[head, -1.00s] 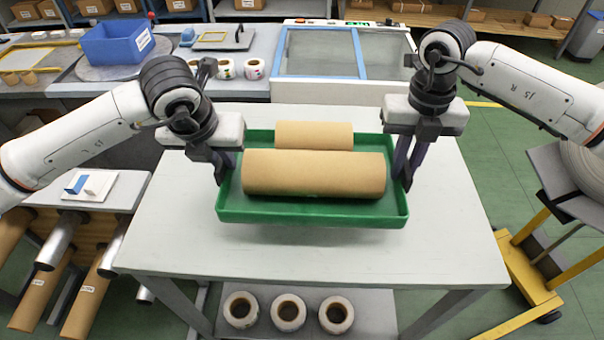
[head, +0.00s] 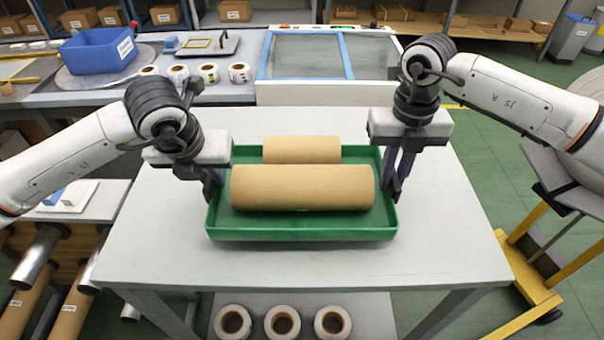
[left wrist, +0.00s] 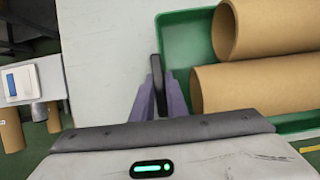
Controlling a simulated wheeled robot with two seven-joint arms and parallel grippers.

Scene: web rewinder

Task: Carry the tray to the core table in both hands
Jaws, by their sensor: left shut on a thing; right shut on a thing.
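The green tray (head: 300,234) is over the pale table (head: 160,245), level, with two brown cardboard cores lying in it. The longer core (head: 302,188) is in front and the shorter core (head: 302,150) behind. I cannot tell whether the tray's bottom touches the table. My left gripper (head: 214,190) is shut on the tray's left wall, and my right gripper (head: 394,186) is shut on its right wall. In the left wrist view the left fingers (left wrist: 162,92) straddle the tray's wall (left wrist: 178,45), with both cores beyond.
A bench behind carries a blue bin (head: 98,50), several label rolls and a glass-topped machine (head: 305,55). A yellow-framed stand (head: 530,285) is at the right. White rolls (head: 282,322) sit on the shelf below. The table is bare around the tray.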

